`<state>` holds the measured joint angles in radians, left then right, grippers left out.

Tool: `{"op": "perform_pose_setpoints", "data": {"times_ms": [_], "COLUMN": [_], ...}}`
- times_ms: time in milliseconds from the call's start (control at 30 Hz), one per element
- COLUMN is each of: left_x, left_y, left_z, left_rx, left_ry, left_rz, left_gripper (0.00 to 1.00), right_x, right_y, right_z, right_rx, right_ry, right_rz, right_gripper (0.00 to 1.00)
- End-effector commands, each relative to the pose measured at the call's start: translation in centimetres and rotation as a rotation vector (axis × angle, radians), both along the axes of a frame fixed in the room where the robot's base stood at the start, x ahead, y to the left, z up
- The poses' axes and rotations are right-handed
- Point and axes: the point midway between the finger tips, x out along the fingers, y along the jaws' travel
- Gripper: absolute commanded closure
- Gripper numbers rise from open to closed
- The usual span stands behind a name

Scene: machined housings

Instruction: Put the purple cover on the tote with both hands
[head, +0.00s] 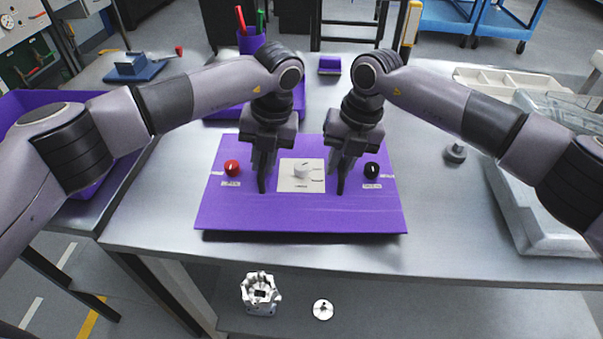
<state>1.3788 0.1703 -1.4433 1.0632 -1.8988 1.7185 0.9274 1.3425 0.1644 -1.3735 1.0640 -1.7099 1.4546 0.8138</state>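A flat purple panel (300,213) lies on the table in front of me, with a red knob, a white knob and a black knob on it. I cannot tell whether it is the cover. A purple tote (40,97) stands at the left, partly hidden behind my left arm. My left gripper (264,182) points down over the panel, between the red and white knobs. My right gripper (340,184) points down over it, between the white and black knobs. I cannot make out a finger gap or anything held, nor whether they touch the panel.
A purple tray (228,111) and a pen cup (251,42) are behind the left gripper. A small purple block (329,65) lies at the back. A grey clear-topped case (545,215) is at the right. Metal parts (260,292) lie on the lower shelf.

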Motion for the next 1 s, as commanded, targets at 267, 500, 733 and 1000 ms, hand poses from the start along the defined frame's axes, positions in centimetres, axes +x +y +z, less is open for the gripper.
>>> {"op": "perform_pose_setpoints", "data": {"times_ms": [267,500,733,1000], "left_x": [0.0,0.0,0.0,0.0], "left_y": [0.0,0.0,0.0,0.0], "left_z": [0.3,1.7,3.8,5.1], "left_rx": [0.000,0.000,0.000,0.000], "left_ry": [-0.002,-0.001,-0.001,-0.001], "left_rz": [0.000,0.000,0.000,0.000], "left_gripper": [1.00,1.00,1.00,1.00], "right_x": [0.0,0.0,0.0,0.0], "right_y": [0.0,0.0,0.0,0.0], "right_z": [0.3,1.7,3.8,5.2], "right_rx": [0.001,0.001,0.001,0.001], "right_ry": [-0.002,-0.002,-0.001,-0.001], "right_rz": [0.000,0.000,0.000,0.000], "right_gripper": [1.00,1.00,1.00,1.00]}}
